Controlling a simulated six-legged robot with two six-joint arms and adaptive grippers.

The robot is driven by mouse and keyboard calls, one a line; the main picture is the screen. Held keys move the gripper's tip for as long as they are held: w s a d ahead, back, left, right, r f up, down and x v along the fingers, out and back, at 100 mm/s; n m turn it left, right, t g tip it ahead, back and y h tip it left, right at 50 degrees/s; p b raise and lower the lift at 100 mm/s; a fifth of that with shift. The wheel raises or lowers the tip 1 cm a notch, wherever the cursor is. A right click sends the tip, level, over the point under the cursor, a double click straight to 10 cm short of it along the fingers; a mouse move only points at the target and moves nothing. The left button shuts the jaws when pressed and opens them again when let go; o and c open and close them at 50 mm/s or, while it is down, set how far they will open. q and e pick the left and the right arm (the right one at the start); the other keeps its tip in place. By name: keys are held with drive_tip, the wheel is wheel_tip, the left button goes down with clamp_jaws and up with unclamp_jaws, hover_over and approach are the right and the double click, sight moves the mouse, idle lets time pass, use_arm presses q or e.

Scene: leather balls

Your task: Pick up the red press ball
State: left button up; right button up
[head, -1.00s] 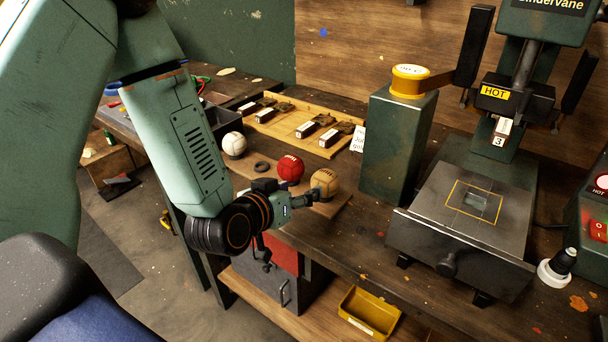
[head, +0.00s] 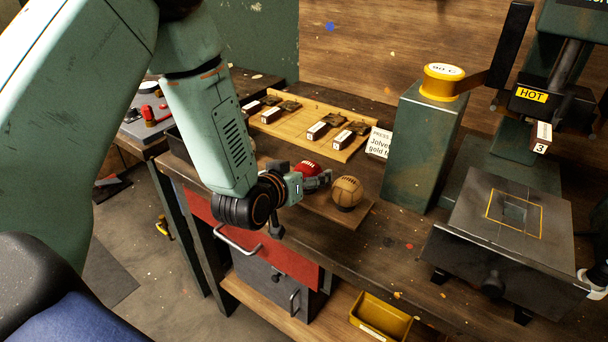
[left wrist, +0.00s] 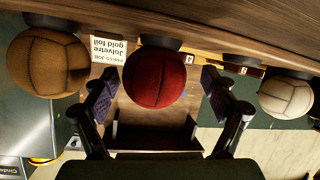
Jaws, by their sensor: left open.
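The red ball (head: 308,168) sits on the bench board, partly hidden behind my left gripper in the head view. In the left wrist view the red ball (left wrist: 154,78) lies centred between the two spread fingers. My left gripper (head: 316,180) is open and close to the ball, with a finger at each side. Whether a finger touches it, I cannot tell. A tan ball (head: 347,191) stands just right of the gripper and also shows in the left wrist view (left wrist: 48,62). My right gripper does not show.
A white ball (left wrist: 286,95) is at the other side in the left wrist view. A wooden tray (head: 290,113) with small labelled boxes lies behind. A yellow bin (head: 380,318) sits below.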

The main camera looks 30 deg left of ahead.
use_arm(q)
drive_tip(key=shift+d+r, duration=0.1)
drive_tip(key=shift+d, duration=0.35)
drive_tip(key=shift+w, duration=0.1)
drive_tip(key=shift+c, duration=0.8)
drive_tip(key=shift+a, duration=0.3)
drive_tip(key=c, duration=0.5)
drive_tip(key=shift+d, duration=0.2)
drive_tip(key=c, duration=0.4)
drive_tip(key=shift+a, duration=0.15)
drive_tip(key=shift+c, duration=1.2)
